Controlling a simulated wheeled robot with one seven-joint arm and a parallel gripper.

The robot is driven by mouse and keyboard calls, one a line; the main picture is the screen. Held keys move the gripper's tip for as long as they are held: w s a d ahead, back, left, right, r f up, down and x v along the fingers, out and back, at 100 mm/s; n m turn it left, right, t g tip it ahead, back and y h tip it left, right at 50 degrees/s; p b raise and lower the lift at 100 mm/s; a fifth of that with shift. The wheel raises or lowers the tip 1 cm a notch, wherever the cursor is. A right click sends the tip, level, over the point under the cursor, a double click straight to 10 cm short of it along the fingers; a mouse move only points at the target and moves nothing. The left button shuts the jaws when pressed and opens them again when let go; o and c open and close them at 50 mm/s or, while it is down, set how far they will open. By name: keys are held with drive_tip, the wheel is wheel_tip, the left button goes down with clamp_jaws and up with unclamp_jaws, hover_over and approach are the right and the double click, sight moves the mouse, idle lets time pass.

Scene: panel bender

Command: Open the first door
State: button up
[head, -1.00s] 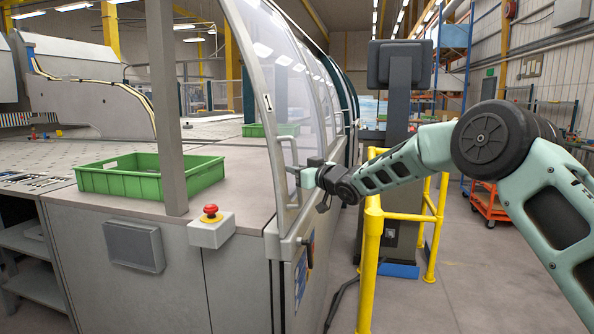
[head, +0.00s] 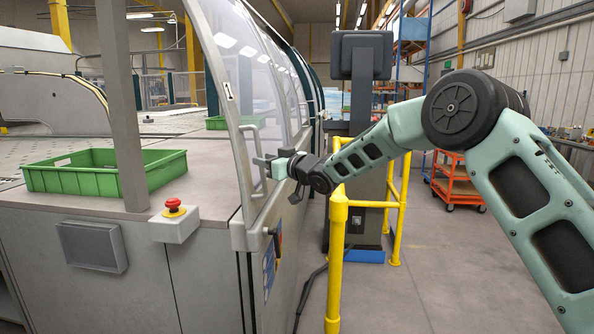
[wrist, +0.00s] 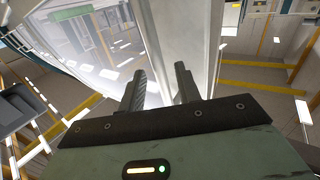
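The first door (head: 212,95) is the curved, clear panel in a grey frame at the machine's near right corner. It looks closed. Its grey bar handle (head: 250,133) stands upright on the frame edge. My gripper (head: 262,164) is at the handle's height, right beside it; whether it touches the bar is hard to tell. In the wrist view my gripper's two dark fingers (wrist: 160,88) are apart, with the pale door frame (wrist: 180,45) beyond them. I cannot make out the handle between them.
A red emergency button (head: 174,207) sits on a box on the machine's front. A green crate (head: 75,178) rests on the machine table. Open floor lies at right, before an orange cart (head: 455,180).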

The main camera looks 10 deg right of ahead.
drive_tip(key=b+v, duration=0.2)
drive_tip(key=v, duration=1.2)
drive_tip(key=shift+s+b, duration=0.2)
drive_tip(key=shift+b, duration=0.1)
drive_tip(key=s+a+f+m+g+h+p, duration=0.1)
drive_tip(key=s+a+f+g+h, duration=0.25)
drive_tip(key=s, duration=0.45)
drive_tip(key=s+a+f+g+h+p, duration=0.15)
drive_tip(key=s+a+f, duration=0.25)
drive_tip(key=s, duration=0.4)
drive_tip(key=s+d+f+g+h, duration=0.1)
drive_tip(key=s+f+g, duration=0.1)
drive_tip(key=s, duration=0.8)
drive_tip(key=s+d+f+g+h, duration=0.1)
drive_tip(key=s+g, duration=0.3)
drive_tip(key=s, duration=0.6)
drive_tip(key=s+d+f+g+h, duration=0.2)
drive_tip(key=s+f+g+h, duration=0.1)
drive_tip(key=s, duration=0.7)
drive_tip(key=shift+f+n+p, duration=0.3)
drive_tip(key=shift+f+p, duration=0.1)
drive_tip(key=shift+a, duration=0.2)
